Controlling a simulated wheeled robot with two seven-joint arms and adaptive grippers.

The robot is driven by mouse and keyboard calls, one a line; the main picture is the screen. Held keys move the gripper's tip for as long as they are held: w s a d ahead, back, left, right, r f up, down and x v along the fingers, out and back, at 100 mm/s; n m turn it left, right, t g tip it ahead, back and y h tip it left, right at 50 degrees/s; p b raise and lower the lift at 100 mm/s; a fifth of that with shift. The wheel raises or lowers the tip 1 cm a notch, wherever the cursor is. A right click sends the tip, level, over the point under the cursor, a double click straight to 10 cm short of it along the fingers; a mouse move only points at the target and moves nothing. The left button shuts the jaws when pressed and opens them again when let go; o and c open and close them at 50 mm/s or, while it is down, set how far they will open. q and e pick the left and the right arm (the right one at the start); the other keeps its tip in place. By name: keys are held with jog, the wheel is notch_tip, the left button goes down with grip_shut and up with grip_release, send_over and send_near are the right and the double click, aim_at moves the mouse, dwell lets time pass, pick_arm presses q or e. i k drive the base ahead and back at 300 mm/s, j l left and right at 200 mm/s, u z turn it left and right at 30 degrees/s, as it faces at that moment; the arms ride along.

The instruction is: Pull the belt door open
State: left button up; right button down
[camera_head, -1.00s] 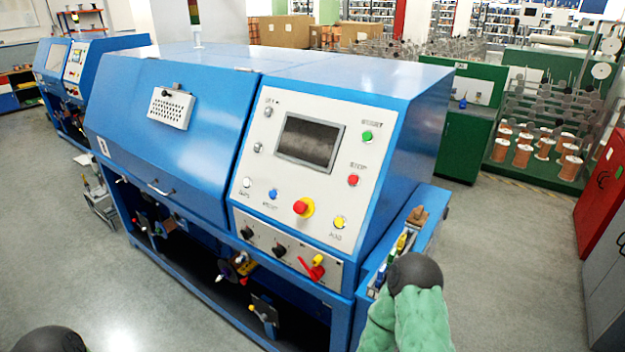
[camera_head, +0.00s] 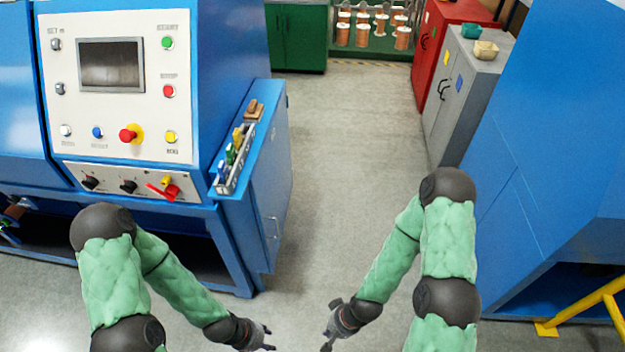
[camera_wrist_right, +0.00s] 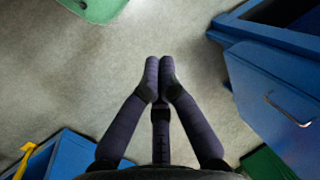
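A blue side door (camera_head: 270,190) on the right flank of the blue machine has a thin metal handle (camera_head: 273,229) low on it. It looks closed. The handle also shows at the right of the right wrist view (camera_wrist_right: 288,110). My left gripper (camera_head: 270,339) is low at the bottom of the head view, below the machine's corner and apart from the door; its fingers are too small to judge. My right gripper (camera_wrist_right: 160,62) points over bare floor, its fingertips together with nothing between them, clear of the handle.
The machine's control panel (camera_head: 120,85) is at the left, with a small tool tray (camera_head: 234,160) beside it. Another blue machine (camera_head: 560,170) and a yellow rail (camera_head: 590,305) stand at the right. A grey cabinet (camera_head: 462,100) stands behind. The floor between is clear.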

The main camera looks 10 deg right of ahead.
aim_at(271, 185)
jog(key=i+j, duration=0.75)
jog(key=i, duration=0.15)
